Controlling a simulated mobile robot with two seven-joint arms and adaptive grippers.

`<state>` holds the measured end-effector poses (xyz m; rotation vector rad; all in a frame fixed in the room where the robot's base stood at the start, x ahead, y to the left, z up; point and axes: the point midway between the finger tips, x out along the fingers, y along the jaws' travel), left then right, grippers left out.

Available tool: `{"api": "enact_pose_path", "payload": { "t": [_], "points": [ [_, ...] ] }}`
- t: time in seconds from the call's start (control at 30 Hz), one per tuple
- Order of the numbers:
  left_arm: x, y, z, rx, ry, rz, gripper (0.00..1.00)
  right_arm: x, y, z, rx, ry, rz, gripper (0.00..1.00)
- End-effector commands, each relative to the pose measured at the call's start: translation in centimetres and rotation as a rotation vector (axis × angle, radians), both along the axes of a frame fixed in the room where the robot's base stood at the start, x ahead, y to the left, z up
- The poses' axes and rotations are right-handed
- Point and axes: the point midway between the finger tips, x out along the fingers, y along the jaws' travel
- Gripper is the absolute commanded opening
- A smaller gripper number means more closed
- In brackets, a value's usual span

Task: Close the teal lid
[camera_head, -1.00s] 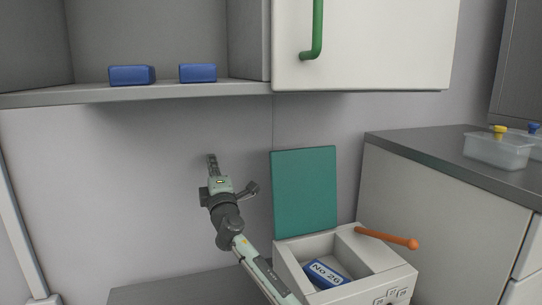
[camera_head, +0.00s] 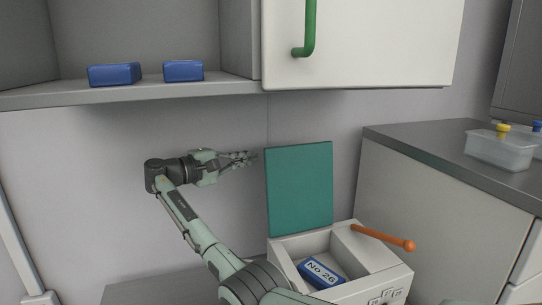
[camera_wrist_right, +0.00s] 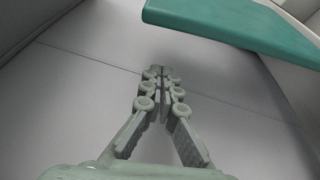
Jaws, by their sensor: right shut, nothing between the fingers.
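The teal lid (camera_head: 300,188) stands open and upright at the back of a white box (camera_head: 345,243). In the right wrist view the lid (camera_wrist_right: 240,22) crosses the upper right. My right gripper (camera_head: 254,156) is shut and empty, just left of the lid's upper left edge in the head view, pointing right toward it. I cannot tell whether it touches the lid there; in the wrist view the fingertips (camera_wrist_right: 160,74) are apart from it. My left gripper is not in view.
A blue block marked No 26 (camera_head: 320,272) lies in the box. An orange rod (camera_head: 384,237) rests along its right side. Two blue blocks (camera_head: 114,75) (camera_head: 183,71) sit on the shelf above. A counter with a clear container (camera_head: 498,150) stands at the right.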

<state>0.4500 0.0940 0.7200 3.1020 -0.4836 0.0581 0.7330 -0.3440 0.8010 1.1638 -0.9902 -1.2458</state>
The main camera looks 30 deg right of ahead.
Motion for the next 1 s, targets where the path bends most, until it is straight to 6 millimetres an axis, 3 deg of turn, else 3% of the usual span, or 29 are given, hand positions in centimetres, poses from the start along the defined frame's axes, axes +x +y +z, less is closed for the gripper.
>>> {"api": "enact_pose_path", "payload": {
  "t": [0.17,0.5,0.8,1.0],
  "points": [
    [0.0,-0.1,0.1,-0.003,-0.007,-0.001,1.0,0.1,-2.6,-0.2,0.0,0.0,-0.004,0.0],
    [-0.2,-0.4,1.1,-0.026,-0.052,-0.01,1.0,0.9,-10.0,-0.7,0.0,0.0,-0.002,0.0],
    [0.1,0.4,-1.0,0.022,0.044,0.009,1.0,-2.1,-9.0,-0.2,0.001,-0.001,0.002,0.0],
    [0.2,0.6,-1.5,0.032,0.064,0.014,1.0,-2.9,-8.8,0.0,0.001,0.0,0.002,0.0]
  ]
}}
